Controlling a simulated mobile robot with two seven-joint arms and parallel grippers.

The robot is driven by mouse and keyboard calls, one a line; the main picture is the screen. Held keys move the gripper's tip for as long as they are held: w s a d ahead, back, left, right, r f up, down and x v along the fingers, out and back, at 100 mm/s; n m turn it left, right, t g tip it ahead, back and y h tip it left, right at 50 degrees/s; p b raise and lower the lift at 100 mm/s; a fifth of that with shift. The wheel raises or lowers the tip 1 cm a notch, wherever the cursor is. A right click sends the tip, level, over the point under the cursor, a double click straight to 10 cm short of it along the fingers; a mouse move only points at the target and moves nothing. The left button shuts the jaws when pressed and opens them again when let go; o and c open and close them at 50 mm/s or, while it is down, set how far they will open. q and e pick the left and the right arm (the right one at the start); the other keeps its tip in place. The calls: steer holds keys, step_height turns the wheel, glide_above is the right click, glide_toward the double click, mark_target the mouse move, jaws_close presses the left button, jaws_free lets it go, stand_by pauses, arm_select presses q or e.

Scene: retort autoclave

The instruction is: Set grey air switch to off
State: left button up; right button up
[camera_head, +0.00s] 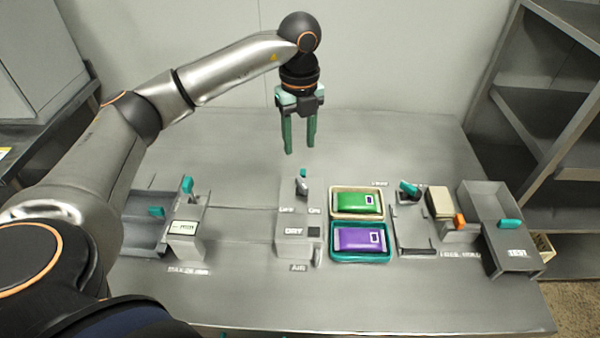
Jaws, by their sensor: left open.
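The grey air switch (302,188) is a small grey lever on top of a grey box (285,222) near the middle of the table. The box carries a "DRY" label on its front, and a label that seems to read "AIR" lies on the table before it. Small labels sit left and right below the lever; they are too small to read surely. I cannot tell which setting the lever is at. My left gripper (299,149) points down with its two green fingers apart and empty, above and behind the lever, not touching it. My right gripper is out of view.
Right of the box stand a cream tray (333,213) with a green pack (358,202) and a teal tray (333,257) with a purple pack (360,240). Teal-handled fixtures stand at left (185,225) and right (515,245). The table's back is clear.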

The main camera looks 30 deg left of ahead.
mark_target(300, 179)
arm_select(q)
step_height(300, 179, down, 11)
steer(key=shift+d+f+p, duration=0.1)
steer(key=shift+p, duration=0.4)
steer(key=shift+c, duration=0.3)
jaws_close()
